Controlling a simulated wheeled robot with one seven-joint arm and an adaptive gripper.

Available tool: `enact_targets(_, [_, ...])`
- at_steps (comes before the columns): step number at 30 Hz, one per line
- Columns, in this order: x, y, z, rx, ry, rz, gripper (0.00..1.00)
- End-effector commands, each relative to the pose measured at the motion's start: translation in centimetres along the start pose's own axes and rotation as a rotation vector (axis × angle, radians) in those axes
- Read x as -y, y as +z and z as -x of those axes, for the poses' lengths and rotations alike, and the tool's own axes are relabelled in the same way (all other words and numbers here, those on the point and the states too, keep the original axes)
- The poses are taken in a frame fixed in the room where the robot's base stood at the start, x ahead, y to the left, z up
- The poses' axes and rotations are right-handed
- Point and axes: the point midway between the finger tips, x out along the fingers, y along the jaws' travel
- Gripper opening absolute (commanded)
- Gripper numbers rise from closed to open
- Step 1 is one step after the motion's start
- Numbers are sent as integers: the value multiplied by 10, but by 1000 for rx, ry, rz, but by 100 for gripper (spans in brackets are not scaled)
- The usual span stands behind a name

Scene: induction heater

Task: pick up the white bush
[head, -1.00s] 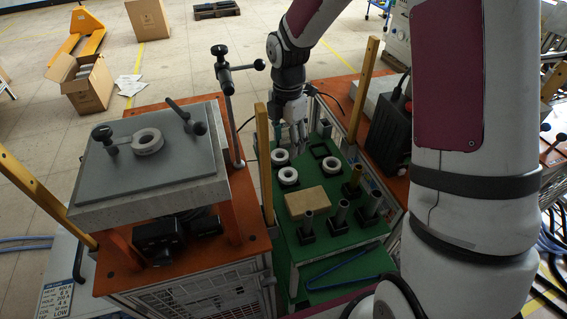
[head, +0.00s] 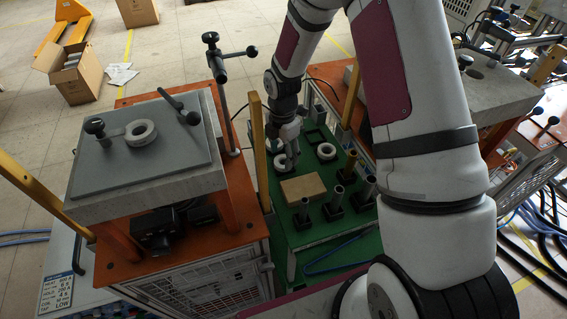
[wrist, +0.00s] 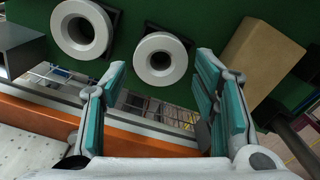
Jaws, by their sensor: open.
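A white bush, a thick ring, sits on a black holder on the green table and lies between my open fingers in the wrist view (wrist: 160,59). A second white bush (wrist: 82,30) sits left of it there. My gripper (head: 289,160) points down at the table's left side in the head view and partly hides the white bush (head: 280,161) there. Another white bush (head: 326,152) stands to its right. My gripper's teal fingers also show in the wrist view (wrist: 160,75), apart and empty. Contact with the table cannot be told.
A tan block (head: 303,188) lies in front of my gripper, with several dark upright posts (head: 338,195) to its right. A yellow post (head: 258,137) stands close on the left.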

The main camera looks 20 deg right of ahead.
Motion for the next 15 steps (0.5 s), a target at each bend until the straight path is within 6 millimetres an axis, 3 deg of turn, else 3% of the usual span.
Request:
enact_targets(6, [0, 1, -24, 0, 0, 2, 55])
enact_targets(14, [0, 2, -27, 1, 1, 1, 55])
enact_targets(15, [0, 2, -27, 1, 1, 1, 48])
